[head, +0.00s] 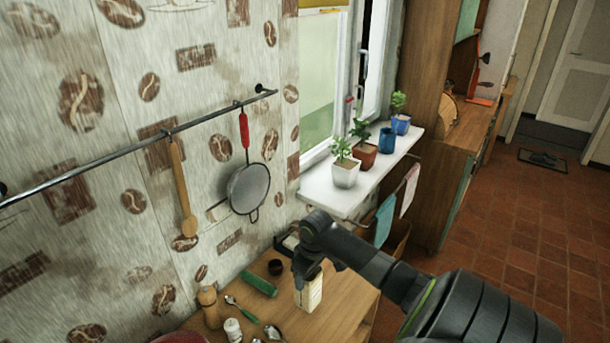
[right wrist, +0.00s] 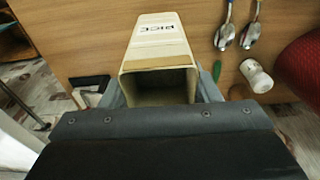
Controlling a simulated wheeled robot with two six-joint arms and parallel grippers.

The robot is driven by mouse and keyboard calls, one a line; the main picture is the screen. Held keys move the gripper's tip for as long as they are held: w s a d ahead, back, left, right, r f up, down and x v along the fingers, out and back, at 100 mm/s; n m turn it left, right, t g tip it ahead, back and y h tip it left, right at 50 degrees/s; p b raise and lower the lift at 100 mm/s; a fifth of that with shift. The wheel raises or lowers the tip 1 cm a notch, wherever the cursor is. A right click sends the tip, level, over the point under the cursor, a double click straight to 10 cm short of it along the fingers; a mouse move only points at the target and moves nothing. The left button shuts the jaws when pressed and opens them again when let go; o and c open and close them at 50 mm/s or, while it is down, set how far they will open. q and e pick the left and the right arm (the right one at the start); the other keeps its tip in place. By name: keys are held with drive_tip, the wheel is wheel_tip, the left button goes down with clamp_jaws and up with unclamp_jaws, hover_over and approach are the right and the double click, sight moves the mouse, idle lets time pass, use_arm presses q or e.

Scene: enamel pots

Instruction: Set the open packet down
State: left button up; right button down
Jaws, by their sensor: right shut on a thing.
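The open packet (head: 309,293) is a tall cream carton over the wooden table in the head view. In the right wrist view the packet (right wrist: 160,42) shows dark lettering that seems to read "RICE", and its open mouth faces the camera. My right gripper (head: 307,274) is shut on the packet near its top, with one finger on each side. The packet looks about upright, and its base is at or close to the tabletop; I cannot tell whether it touches. My left gripper is not in view.
On the wooden table (head: 337,310), a green cylinder (head: 258,281), dark bowl (head: 275,267), pepper mill (head: 208,302), white shaker (head: 233,329) and spoons (head: 273,332) stand or lie left of the packet. A sill with potted plants (head: 346,172) is behind. Table right of the packet is bare.

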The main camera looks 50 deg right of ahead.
drive_tip(key=shift+f, duration=2)
drive_tip(key=shift+c, duration=2.4)
unclamp_jaws()
drive_tip(key=shift+f, duration=0.15)
